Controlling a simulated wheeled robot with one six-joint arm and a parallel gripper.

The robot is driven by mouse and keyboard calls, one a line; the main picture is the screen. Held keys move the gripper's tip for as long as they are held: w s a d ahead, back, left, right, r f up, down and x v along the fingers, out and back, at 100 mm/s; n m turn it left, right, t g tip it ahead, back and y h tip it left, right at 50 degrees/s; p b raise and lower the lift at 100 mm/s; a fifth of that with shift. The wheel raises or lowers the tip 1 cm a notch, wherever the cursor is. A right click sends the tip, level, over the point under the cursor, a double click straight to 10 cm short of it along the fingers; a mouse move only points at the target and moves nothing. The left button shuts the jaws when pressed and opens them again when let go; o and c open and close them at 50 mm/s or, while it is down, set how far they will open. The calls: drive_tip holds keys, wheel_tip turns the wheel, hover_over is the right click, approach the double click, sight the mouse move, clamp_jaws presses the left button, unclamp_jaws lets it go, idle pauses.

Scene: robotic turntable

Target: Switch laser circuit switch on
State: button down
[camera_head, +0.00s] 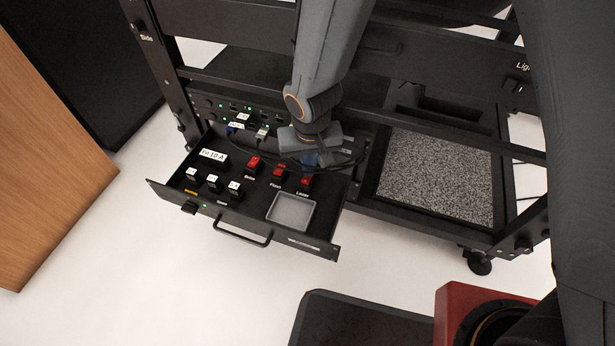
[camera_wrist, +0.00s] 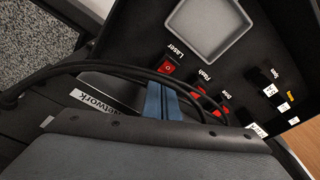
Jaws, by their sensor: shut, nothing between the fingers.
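The laser switch (camera_head: 306,181) is a red rocker on the floor of an open black drawer (camera_head: 170,190), labelled "Laser". In the wrist view the red laser switch (camera_wrist: 170,67) lies just beyond my fingertips. My gripper (camera_head: 311,161) is pointed down over the back of the drawer, close behind the laser switch. Its blue fingers (camera_wrist: 163,95) are together with nothing between them, and appear apart from the switch. I cannot tell the rocker's position.
Red flash switch (camera_head: 279,172) and another red switch (camera_head: 254,162) stand left of the laser switch. Black cables (camera_wrist: 110,69) cross near my fingers. A grey tray (camera_head: 291,211) sits at the drawer's front right. Several small labelled switches stand at the drawer's left.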

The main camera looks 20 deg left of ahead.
idle(0.3)
wheel_tip(320, 180, up, 7)
drive_tip(key=p, duration=0.7)
drive_tip(key=shift+s+d+f, duration=0.1)
drive_tip(key=shift+f, duration=0.05)
idle(0.6)
